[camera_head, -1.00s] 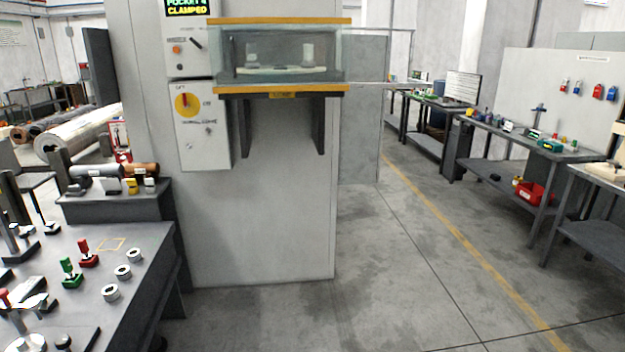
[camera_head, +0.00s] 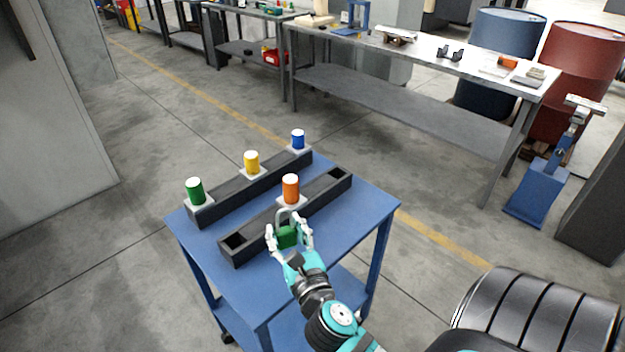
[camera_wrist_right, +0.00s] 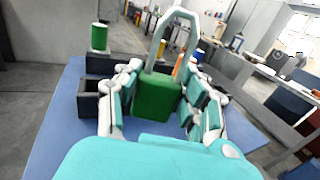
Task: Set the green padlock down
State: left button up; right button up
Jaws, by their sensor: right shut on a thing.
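The green padlock (camera_head: 288,236) has a green body and a grey shackle that points up. My right gripper (camera_head: 290,232) is shut on it, with the padlock between its fingers. In the right wrist view the padlock (camera_wrist_right: 157,97) is upright between the fingers of my right gripper (camera_wrist_right: 160,95). In the head view it shows over the front part of the blue cart top (camera_head: 350,205), beside the near dark rack (camera_head: 300,210). I cannot tell whether it touches the cart top. My left gripper is not in view.
The near rack holds an orange cylinder (camera_head: 291,188) between open slots. The far rack (camera_head: 225,198) holds green (camera_head: 195,190), yellow (camera_head: 251,161) and blue (camera_head: 298,139) cylinders. The cart top is bare at its right and front. A long workbench (camera_head: 430,60) stands behind.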

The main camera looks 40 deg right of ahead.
jog(key=f+b, duration=0.1)
jog(key=f, duration=0.1)
jog(key=f+b, duration=0.1)
jog(key=f, duration=0.1)
jog(key=f+b, duration=0.1)
jog(key=f, duration=0.1)
jog(key=shift+w+d+f, duration=0.1)
jog(key=shift+w+f, duration=0.15)
jog(key=shift+f, duration=0.15)
jog(key=f+b, duration=0.2)
jog(key=f, duration=0.1)
jog(key=shift+s+d+f, duration=0.1)
jog(key=shift+s+d, duration=0.05)
jog(key=shift+s, duration=0.05)
jog(key=shift+f+b, duration=0.25)
jog(key=shift+b, duration=0.05)
jog(key=shift+w+r, duration=0.1)
jog(key=shift+r, duration=0.05)
jog(key=shift+f, duration=0.2)
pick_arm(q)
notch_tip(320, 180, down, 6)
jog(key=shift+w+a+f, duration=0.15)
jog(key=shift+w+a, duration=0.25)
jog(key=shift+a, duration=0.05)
pick_arm(e)
jog(key=o, duration=1.1)
